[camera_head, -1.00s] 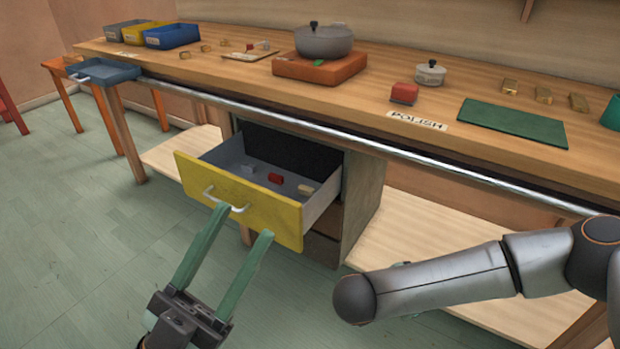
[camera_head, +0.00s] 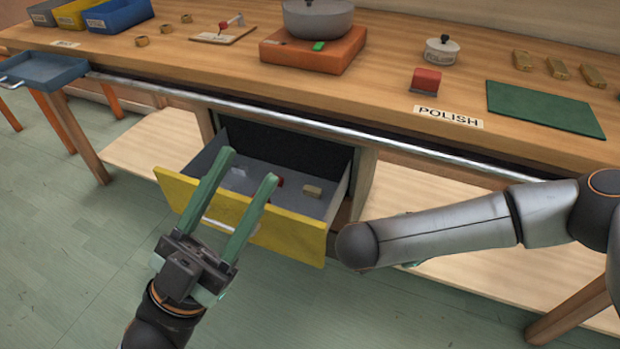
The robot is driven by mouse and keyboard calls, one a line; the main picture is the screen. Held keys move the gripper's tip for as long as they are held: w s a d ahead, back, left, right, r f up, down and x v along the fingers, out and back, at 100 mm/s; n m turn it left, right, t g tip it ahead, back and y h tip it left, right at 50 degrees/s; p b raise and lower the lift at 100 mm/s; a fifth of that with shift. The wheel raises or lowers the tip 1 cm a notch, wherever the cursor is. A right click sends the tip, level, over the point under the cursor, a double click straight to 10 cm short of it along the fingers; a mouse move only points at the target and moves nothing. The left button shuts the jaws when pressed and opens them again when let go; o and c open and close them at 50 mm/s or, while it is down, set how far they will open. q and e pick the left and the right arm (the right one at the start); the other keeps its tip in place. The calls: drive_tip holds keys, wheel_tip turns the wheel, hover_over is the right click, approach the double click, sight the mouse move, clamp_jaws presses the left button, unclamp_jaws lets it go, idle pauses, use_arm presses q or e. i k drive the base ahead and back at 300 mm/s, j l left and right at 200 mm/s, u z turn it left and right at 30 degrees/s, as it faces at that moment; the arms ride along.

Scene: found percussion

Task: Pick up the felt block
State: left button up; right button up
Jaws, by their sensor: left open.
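The yellow-fronted drawer (camera_head: 290,236) is pulled open below the bench. Inside it, a red piece (camera_head: 280,181) shows partly behind a finger of my left gripper, and a tan block (camera_head: 312,191) lies to its right. A red block with a dark lower part (camera_head: 425,80) stands on the bench behind the POLISH label. I cannot tell for sure which piece is the felt block. My left gripper (camera_head: 249,168) is open and empty, its two green fingers spread in front of and over the drawer's near side.
A metal rail (camera_head: 330,128) runs along the bench's front edge above the drawer. A lidded pot (camera_head: 318,20) stands on an orange base (camera_head: 313,52). A white lidded jar (camera_head: 441,54), a green mat (camera_head: 545,108) and several brass pieces are on the right.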

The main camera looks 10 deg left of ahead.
sight(313, 192)
drive_tip(key=i+j+z, duration=0.35)
drive_tip(key=j, duration=0.75)
drive_tip(key=i+j+z, duration=0.1)
drive_tip(key=j+z, duration=0.25)
drive_tip(key=j, duration=0.8)
drive_tip(key=j+z, duration=0.35)
drive_tip(key=j, duration=0.85)
